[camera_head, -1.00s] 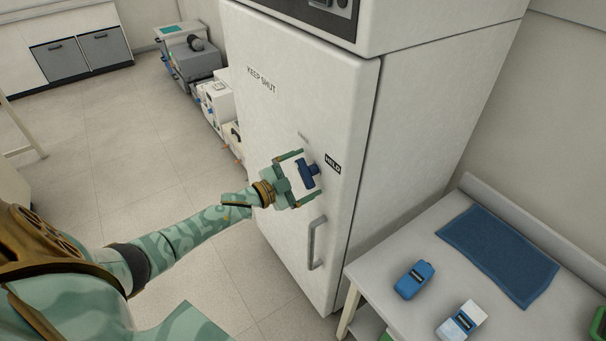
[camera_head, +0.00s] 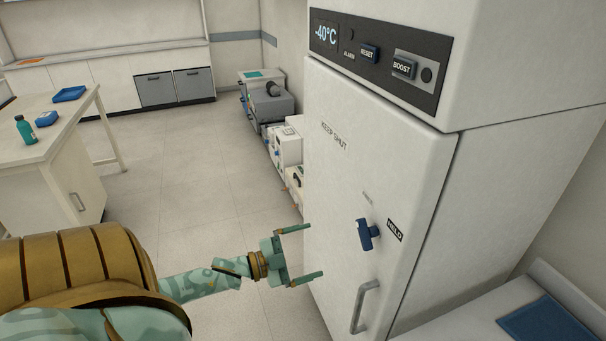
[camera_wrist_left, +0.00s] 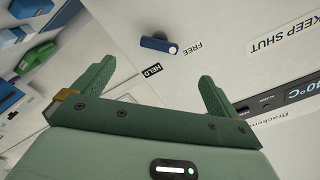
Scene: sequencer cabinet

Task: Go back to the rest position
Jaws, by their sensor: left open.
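My left gripper (camera_head: 304,256) is open and empty, to the left of the white cabinet's door (camera_head: 375,140) and apart from the blue latch knob (camera_head: 367,235). The knob sits on the door beside the "HELD" label (camera_head: 395,230); a fainter label is above it. In the left wrist view, the open fingers (camera_wrist_left: 155,90) frame the door, with the blue knob (camera_wrist_left: 158,44) beyond them, between the "HELD" and "FREE" labels. The door looks shut, its grey handle (camera_head: 364,306) below the knob. My right gripper is not in view.
The cabinet's top panel (camera_head: 375,60) reads -40°C and has RESET and BOOST buttons. A bench with a blue mat (camera_head: 548,325) stands at the lower right. Boxed equipment (camera_head: 287,145) lines the floor behind. A table (camera_head: 50,140) is at the left. Open floor (camera_head: 190,190) lies between.

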